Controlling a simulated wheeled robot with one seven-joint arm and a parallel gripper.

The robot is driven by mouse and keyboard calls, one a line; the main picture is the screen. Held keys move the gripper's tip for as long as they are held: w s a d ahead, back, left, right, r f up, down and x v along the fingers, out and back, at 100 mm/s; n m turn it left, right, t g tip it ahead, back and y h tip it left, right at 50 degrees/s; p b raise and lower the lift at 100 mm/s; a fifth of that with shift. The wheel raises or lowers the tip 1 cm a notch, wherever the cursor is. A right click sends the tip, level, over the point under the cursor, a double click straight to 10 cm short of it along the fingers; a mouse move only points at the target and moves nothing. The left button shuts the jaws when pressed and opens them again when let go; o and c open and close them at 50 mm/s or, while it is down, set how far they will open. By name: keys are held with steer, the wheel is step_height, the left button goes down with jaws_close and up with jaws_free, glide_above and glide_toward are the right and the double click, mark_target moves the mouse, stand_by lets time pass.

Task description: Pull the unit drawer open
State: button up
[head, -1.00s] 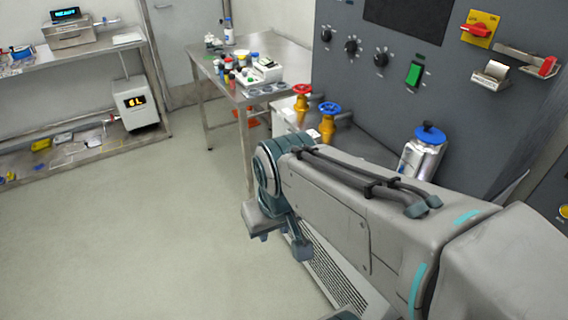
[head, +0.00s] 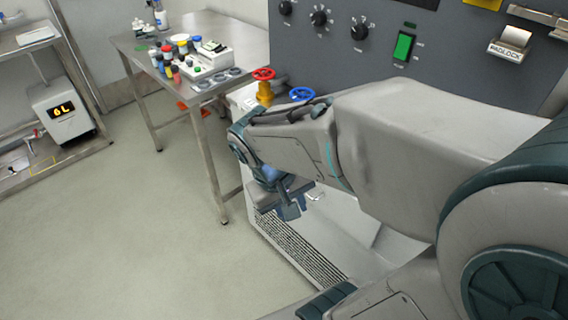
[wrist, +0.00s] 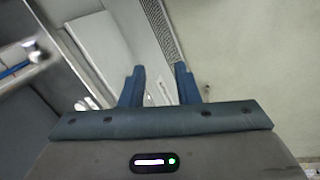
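The pale unit (head: 345,235) stands low behind and to the right of my gripper in the head view, with a dark grille (head: 300,250) along its lower edge. My gripper (head: 288,212) hangs in front of the unit, partly hidden by my arm. In the wrist view, my gripper (wrist: 160,84) has its two blue fingers apart, with pale panel and grille beyond them. I see nothing clasped.
Red (head: 263,74) and blue (head: 302,93) valve wheels sit just above my forearm. A grey control panel (head: 450,65) rises behind my arm. A steel table (head: 225,105) with bottles stands at the left back. Open floor (head: 120,240) lies left of the unit.

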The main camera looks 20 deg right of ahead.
steer(key=w+d+f+n+g+h+b, duration=0.1)
steer(key=w+f+h+b, duration=0.2)
steer(key=f+h, duration=0.15)
steer(key=w+d+f+h+b, duration=0.2)
steer(key=f+h+b, duration=0.1)
steer(key=f, duration=0.3)
steer(key=w+a+f+n+t+h+b, duration=0.35)
steer(key=w+f+t+b, duration=0.2)
steer(key=w+f, duration=0.3)
steer(key=shift+m+t+h, duration=0.25)
steer(key=shift+t+h, duration=0.05)
steer(key=shift+t, duration=0.15)
steer(key=x, duration=0.8)
steer(key=w+r+p+x, duration=0.1)
steer(key=x, duration=0.4)
steer(key=shift+f, duration=0.1)
jaws_close()
